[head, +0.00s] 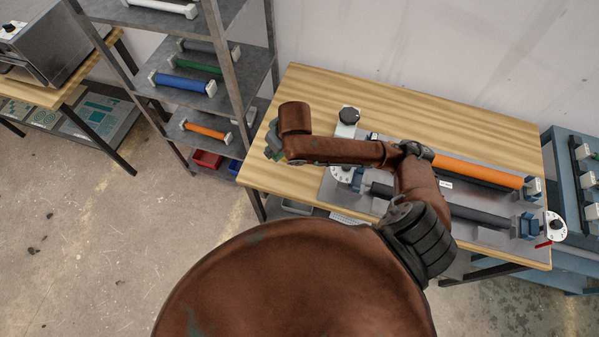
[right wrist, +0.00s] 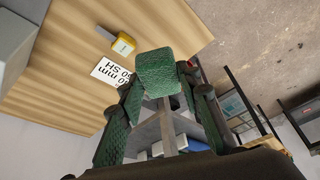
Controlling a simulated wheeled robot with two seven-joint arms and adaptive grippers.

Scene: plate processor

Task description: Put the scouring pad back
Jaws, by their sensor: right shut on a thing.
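In the right wrist view, my right gripper (right wrist: 158,95) is shut on a green rough block with rounded corners, which I take to be the scouring pad (right wrist: 157,73). The pad sits between the fingertips, and the tabletop shows behind it. My left gripper is not in view.
The wooden table (head: 430,105) carries a roller machine with an orange roller (head: 470,172) and a dark roller (head: 450,207). A yellow item (right wrist: 123,43) and a printed card (right wrist: 112,73) lie on wood. A metal shelf (head: 215,100) stands left of the table.

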